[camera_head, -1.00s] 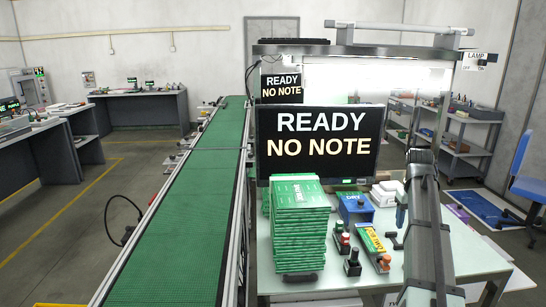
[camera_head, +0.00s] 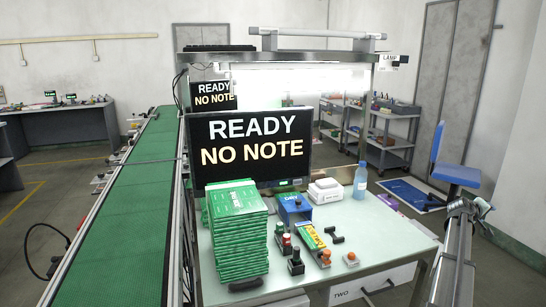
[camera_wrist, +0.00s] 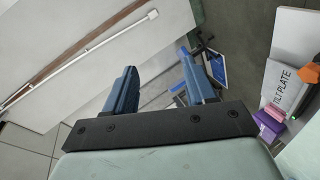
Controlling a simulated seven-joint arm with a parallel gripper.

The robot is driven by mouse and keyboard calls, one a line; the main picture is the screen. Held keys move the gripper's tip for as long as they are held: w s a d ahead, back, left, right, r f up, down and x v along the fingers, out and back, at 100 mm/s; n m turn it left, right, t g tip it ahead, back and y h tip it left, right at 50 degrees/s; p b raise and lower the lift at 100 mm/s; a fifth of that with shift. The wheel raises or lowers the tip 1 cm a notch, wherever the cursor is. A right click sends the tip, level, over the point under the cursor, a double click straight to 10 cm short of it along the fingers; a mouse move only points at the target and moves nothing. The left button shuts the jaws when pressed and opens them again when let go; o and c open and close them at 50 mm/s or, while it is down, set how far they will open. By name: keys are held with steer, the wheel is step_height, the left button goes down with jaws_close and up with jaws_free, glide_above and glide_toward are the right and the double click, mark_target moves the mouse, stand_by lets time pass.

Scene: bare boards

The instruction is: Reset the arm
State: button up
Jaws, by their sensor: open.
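My gripper (camera_wrist: 157,62) shows in the wrist view with its two blue fingers spread apart and nothing between them. It points toward a pale wall or panel and the floor. In the head view, my arm is at the lower right, beyond the right edge of the workbench (camera_head: 385,225). I cannot make out the fingers there.
The bench holds a stack of green boards (camera_head: 238,235), a blue box (camera_head: 294,208), several small tools and a blue bottle (camera_head: 360,181). A monitor (camera_head: 250,145) reads "READY NO NOTE". A green conveyor (camera_head: 120,230) runs left. A blue chair (camera_head: 455,172) stands right.

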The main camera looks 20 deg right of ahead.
steer(key=w+a+f+t+y, duration=0.1)
steer(key=a+f, duration=0.3)
steer(key=f, duration=0.6)
steer(key=w+a+f+m+t, duration=0.1)
steer(key=a+f, duration=0.2)
steer(key=f, duration=0.6)
steer(key=w+a+f+t+y, duration=0.15)
steer(key=a+f, duration=0.25)
steer(key=f, duration=0.6)
steer(key=s+a+f+m+g+y, duration=0.1)
steer(key=a+f+g+y, duration=0.15)
steer(key=a+f, duration=1.95)
steer(key=s+a+f+g+y, duration=0.1)
steer(key=s+a+f+y, duration=0.2)
steer(key=a, duration=0.6)
steer(key=s+a+f+n+g, duration=0.15)
steer(key=s+a, duration=0.25)
steer(key=a, duration=0.5)
steer(key=s+a+f+m+g+y, duration=0.1)
steer(key=s+a+f+y, duration=0.2)
steer(key=a, duration=0.6)
steer(key=s+a+r+n+g+y, duration=0.1)
steer(key=s+a+g, duration=0.5)
steer(key=s+a, duration=1.6)
steer(key=shift+s+a+n+y, duration=0.15)
steer(key=shift+s+n+y, duration=0.8)
steer(key=shift+n, duration=0.3)
